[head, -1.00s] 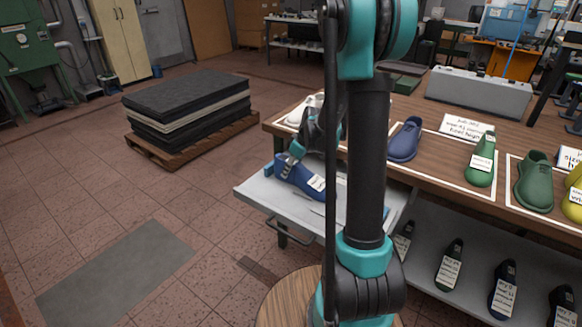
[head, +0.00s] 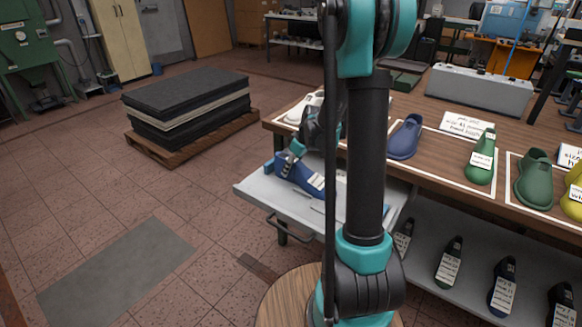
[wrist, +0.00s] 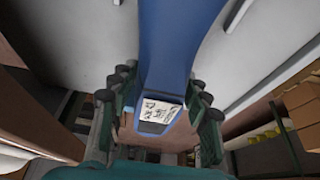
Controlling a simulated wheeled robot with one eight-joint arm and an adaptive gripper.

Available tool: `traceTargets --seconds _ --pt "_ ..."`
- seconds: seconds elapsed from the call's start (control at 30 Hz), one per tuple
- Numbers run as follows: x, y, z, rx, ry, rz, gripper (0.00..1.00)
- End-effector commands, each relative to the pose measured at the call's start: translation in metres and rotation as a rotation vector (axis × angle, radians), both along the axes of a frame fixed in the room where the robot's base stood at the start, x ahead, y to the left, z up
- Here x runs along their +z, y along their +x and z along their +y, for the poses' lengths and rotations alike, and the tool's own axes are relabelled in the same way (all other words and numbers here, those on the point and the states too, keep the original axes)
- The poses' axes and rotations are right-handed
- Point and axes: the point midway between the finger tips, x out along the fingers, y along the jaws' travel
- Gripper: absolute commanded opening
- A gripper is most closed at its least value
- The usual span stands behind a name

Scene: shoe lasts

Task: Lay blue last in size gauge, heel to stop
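The blue last (head: 305,181) lies low over the grey pull-out shelf at the table's left end, with a white label on its side. A blue end piece (head: 268,168) of what looks like the size gauge shows beside it; the last hides much of the gauge. I cannot tell whether the heel touches the stop. My gripper (head: 291,160) is at the last from above. In the wrist view the blue last (wrist: 166,60) runs between my fingers (wrist: 160,92), with narrow gaps at its sides; the fingers look open around it.
My arm column hides part of the shelf. The wooden table (head: 432,121) holds another blue last (head: 406,137), green lasts (head: 481,160) and sign cards. A lower grey shelf carries several labelled lasts (head: 449,263). A pallet stack (head: 187,112) stands on the floor at left.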

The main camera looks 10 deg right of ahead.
Motion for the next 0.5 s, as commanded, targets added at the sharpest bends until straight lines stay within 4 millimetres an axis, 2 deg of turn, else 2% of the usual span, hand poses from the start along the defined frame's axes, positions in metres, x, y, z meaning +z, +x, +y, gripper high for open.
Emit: traceTargets --seconds 0.03,0.23,0.5 --pt "0.0002 0.0002 0.0000 0.000 0.000 0.000 0.48" --pt "0.0001 0.0000 0.0000 0.000 0.000 0.000 0.71" --pt "0.0000 0.0000 -0.0001 0.000 0.000 0.000 0.71"
